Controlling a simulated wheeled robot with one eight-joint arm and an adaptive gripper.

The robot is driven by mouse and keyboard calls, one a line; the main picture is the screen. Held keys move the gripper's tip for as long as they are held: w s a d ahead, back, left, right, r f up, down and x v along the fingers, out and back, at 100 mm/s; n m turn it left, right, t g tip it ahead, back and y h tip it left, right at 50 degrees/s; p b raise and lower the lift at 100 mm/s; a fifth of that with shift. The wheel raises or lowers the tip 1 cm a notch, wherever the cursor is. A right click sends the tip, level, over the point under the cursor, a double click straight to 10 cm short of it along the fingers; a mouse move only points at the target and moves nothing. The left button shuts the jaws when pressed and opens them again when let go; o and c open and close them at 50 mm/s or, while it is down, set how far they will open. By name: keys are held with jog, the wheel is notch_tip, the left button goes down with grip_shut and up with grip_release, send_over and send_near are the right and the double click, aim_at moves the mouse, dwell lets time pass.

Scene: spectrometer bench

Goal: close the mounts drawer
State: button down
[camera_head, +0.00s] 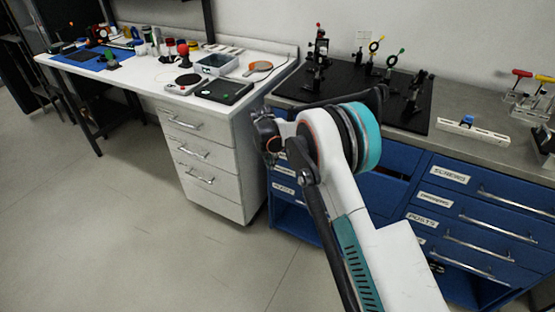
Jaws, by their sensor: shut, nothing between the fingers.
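The blue drawer cabinet (400,211) stands under the grey bench at the right. Its right column has several labelled drawers with bar handles; the top label (450,174) reads SCREWS. Its left column is mostly hidden behind my arm, and its small labels (284,189) are hard to read. I cannot pick out a label that clearly reads MOUNTS, nor tell how far that drawer stands open. My white and teal arm crosses the front of the cabinet. My gripper's fingers cannot be made out.
A black optics board (402,118) with several posts lies on the bench, beside a white rail block (472,132). A white drawer unit (211,167) stands under the white desk at left, laden with small items. The floor (130,215) in front is clear.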

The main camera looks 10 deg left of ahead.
jog(key=d+p+v, duration=0.1)
jog(key=p+v, duration=0.3)
jog(key=v, duration=0.6)
jog(key=s+d+r, duration=0.1)
jog(key=s+d, duration=0.6)
jog(key=s, duration=0.2)
jog(key=w+d+f+b, duration=0.2)
jog(key=w+f+b, duration=0.3)
jog(key=f, duration=0.5)
jog(key=shift+w+d+t+b, duration=0.3)
jog(key=shift+w+b, duration=0.05)
jog(key=shift+w, duration=0.2)
jog(key=w, duration=0.1)
jog(key=w+d, duration=0.1)
jog(key=w, duration=0.2)
jog(key=shift+w+d, duration=0.3)
